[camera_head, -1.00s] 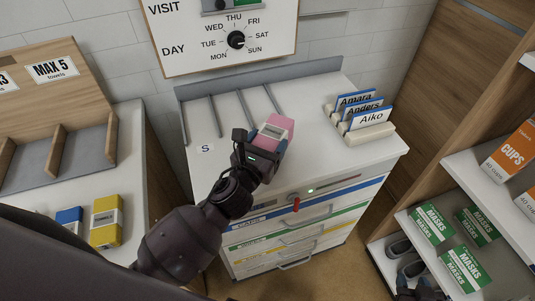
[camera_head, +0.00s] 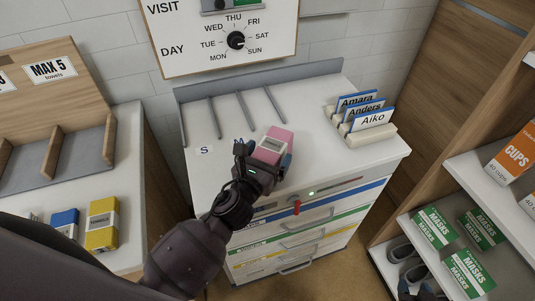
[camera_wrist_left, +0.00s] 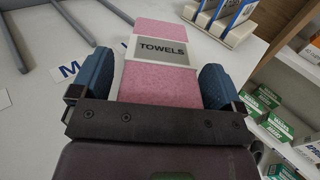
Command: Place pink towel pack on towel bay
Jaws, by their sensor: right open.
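The pink towel pack (camera_head: 278,134) has a pale band with a grey label reading TOWELS. It is at the middle front of the white cart top, and I cannot tell whether it touches the surface. My left gripper (camera_head: 264,155) has a blue finger on each side of it and appears shut on it; the pack also shows between the fingers in the left wrist view (camera_wrist_left: 160,92). A wooden rack marked MAX 5 towels (camera_head: 54,69) stands at the far left.
Grey dividers (camera_head: 246,110) stand on the cart top (camera_head: 316,117) behind the pack, with an S label (camera_head: 204,150) at left. Name cards (camera_head: 372,118) stand at right. Yellow (camera_head: 102,223) and blue (camera_head: 66,222) packs sit on the left counter. Shelves with mask boxes (camera_head: 434,228) are at right.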

